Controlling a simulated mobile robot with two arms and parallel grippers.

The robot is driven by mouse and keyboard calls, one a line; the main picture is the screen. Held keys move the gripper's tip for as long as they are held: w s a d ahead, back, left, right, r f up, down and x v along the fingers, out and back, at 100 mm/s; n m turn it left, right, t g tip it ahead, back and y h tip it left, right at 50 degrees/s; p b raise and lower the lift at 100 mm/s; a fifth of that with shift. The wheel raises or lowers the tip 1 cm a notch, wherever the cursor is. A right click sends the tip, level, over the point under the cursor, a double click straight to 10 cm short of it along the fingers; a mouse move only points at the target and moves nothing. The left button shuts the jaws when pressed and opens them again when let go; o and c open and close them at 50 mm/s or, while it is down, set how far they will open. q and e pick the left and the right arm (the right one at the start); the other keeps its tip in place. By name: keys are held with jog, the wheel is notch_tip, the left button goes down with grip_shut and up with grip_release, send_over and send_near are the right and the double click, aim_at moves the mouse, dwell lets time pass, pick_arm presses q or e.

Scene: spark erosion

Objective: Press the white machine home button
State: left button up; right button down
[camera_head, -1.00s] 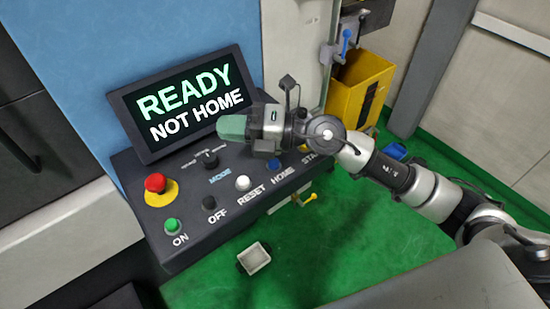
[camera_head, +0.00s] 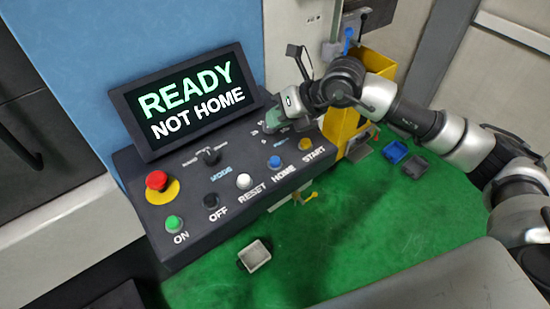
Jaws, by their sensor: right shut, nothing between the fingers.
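The control panel (camera_head: 222,224) of the white machine stands at the left. Its button above the label HOME is blue (camera_head: 274,161). A white button (camera_head: 244,181) sits to its left above RESET, and a yellow one (camera_head: 305,144) to its right above START. The screen (camera_head: 186,101) reads READY NOT HOME. My right gripper (camera_head: 272,122) is shut and empty, its green fingers over the panel's upper right part, behind the blue button and apart from it. My left gripper is not in view.
A red emergency knob (camera_head: 156,181), a green ON button (camera_head: 173,224), a black OFF button (camera_head: 210,201) and a mode dial (camera_head: 210,157) share the panel. A yellow bin (camera_head: 344,121) stands behind my right arm. Small trays (camera_head: 258,256) lie on the green floor.

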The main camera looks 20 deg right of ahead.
jog(key=b, duration=0.4)
send_over(276, 158)
notch_tip(276, 158, down, 7)
jog(key=shift+f, duration=0.2)
jog(key=shift+f+b, duration=0.7)
jog(key=shift+b, duration=0.15)
dwell(1.0)
jog(key=shift+f+b, duration=0.35)
jog(key=shift+b, duration=0.15)
jog(key=shift+f+b, duration=0.45)
dwell(0.5)
jog(key=shift+r, duration=0.1)
jog(key=shift+r+p, duration=0.4)
jog(key=shift+r, duration=0.35)
jog(key=shift+r+p, duration=1.3)
jog(key=shift+r, duration=1.2)
